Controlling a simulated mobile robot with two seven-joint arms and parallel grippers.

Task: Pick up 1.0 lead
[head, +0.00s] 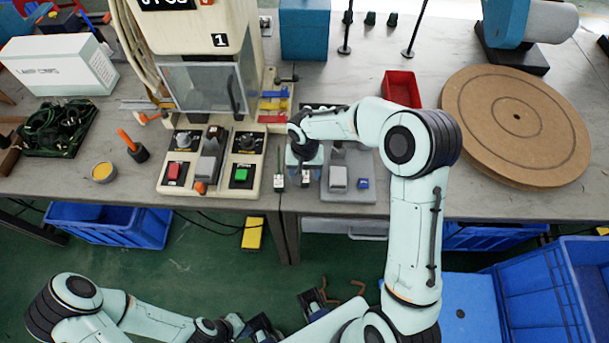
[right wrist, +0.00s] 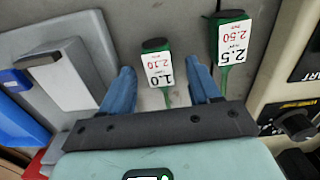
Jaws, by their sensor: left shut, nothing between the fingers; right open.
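The 1.0 lead (right wrist: 160,68) has a white tag marked 1.0, a black end and a green cable, and lies on the grey table. In the right wrist view it is between the two blue fingers of my right gripper (right wrist: 163,88), which is open, with space on both sides. In the head view my right gripper (head: 306,165) is over the table, right of the machine, partly covering the lead (head: 305,179). My left gripper (head: 264,327) is low at the bottom of the head view, away from the table, shut and empty.
A 2.5 lead (right wrist: 235,42) lies close beside, between my right gripper and the machine (head: 215,150). A grey block fixture (head: 350,190) stands on the other side. A red bin (head: 401,88) and round wooden disc (head: 516,125) are further right.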

